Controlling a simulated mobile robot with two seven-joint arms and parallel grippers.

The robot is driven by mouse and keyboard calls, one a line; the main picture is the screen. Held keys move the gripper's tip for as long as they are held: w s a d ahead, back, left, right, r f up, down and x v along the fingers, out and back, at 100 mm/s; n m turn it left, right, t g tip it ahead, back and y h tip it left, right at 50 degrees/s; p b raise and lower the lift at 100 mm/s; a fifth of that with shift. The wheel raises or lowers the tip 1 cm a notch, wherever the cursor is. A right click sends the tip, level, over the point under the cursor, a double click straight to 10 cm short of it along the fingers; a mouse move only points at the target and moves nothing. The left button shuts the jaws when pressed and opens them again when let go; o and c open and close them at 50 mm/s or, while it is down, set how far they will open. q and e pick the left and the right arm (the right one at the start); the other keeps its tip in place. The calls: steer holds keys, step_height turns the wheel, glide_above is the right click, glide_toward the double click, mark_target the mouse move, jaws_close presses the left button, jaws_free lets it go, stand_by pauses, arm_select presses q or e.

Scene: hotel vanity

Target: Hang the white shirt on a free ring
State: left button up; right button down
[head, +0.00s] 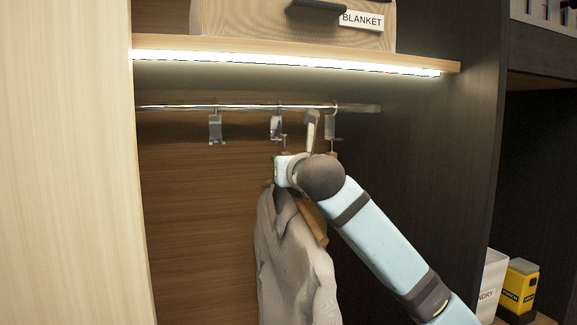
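Three metal rings hang from the chrome rail: a left ring (215,129) with nothing on it, a middle ring (277,127) and a right ring (331,127). A pale greyish-white shirt (292,255) hangs below the middle ring, its collar behind my wrist. Part of a wooden hanger (313,222) shows beside its shoulder. My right arm reaches up from the lower right to the shirt's top. A grey finger-like piece of my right gripper (312,130) points up between the middle and right rings. My wrist hides its grip and the hanger's top. My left gripper is out of view.
The rail (180,107) runs under a lit wooden shelf (300,57) carrying a bin labelled BLANKET (270,22). A pale panel (65,160) bounds the left. A white laundry box (491,280) and a yellow-black box (519,285) stand lower right. Space below the left ring is clear.

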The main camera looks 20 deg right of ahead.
steer(key=shift+w+a+r, duration=0.1)
steer(key=shift+w, duration=2.35)
stand_by(1.5)
steer(key=shift+f, duration=0.55)
stand_by(1.4)
steer(key=c, duration=0.9)
jaws_free()
steer(key=shift+f, duration=0.1)
